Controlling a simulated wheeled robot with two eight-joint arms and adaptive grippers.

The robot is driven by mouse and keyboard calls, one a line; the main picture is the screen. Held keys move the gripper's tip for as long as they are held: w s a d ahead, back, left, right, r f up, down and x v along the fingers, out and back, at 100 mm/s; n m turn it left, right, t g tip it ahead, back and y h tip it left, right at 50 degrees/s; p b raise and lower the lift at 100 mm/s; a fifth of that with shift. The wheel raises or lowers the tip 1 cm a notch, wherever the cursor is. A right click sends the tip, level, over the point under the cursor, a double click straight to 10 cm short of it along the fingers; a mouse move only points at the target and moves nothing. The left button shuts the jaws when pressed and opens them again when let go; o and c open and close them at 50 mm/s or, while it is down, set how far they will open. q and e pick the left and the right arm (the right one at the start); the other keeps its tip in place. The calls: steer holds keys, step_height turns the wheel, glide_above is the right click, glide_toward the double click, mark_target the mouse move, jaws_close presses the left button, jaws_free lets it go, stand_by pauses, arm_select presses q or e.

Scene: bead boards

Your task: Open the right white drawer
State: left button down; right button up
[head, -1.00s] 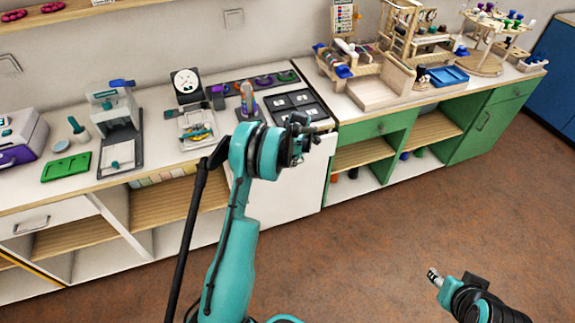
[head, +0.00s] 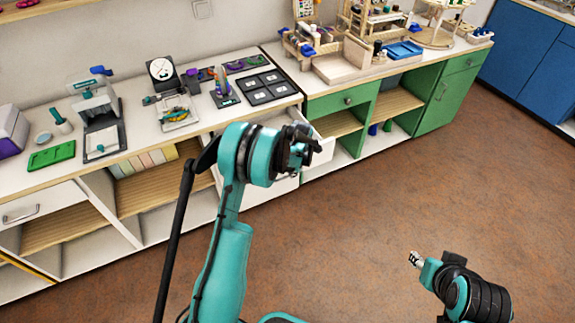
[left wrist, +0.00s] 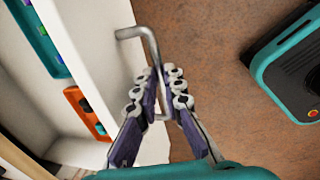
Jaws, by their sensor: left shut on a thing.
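The right white drawer (head: 326,149) stands pulled out of the white counter, partly hidden behind my left arm in the head view. In the left wrist view its white front (left wrist: 97,45) carries a bent metal handle (left wrist: 140,34). My left gripper (head: 303,150) is at the drawer's front. Its fingers (left wrist: 164,78) are closed around the handle in the left wrist view. An orange tray (left wrist: 83,109) and a teal tray (left wrist: 38,38) show inside, behind the front. My right gripper (head: 415,259) is over the floor, away from the counter; its finger gap is too small to judge.
Another white drawer (head: 40,206) at the far left is shut. The counter bears a dark tray (head: 265,87), a scale (head: 162,72) and a green tray (head: 51,155). A green cabinet (head: 445,95) adjoins on the right. The brown floor (head: 380,210) in front is clear.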

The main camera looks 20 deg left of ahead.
arm_select(q)
steer(key=shift+s+d, duration=0.5)
steer(key=shift+d, duration=0.1)
steer(key=c, duration=1.6)
jaws_free()
step_height(320, 180, up, 12)
steer(key=s+d, duration=0.1)
steer(key=shift+s+d+f, duration=0.15)
steer(key=shift+s+d, duration=0.1)
steer(key=shift+d, duration=0.15)
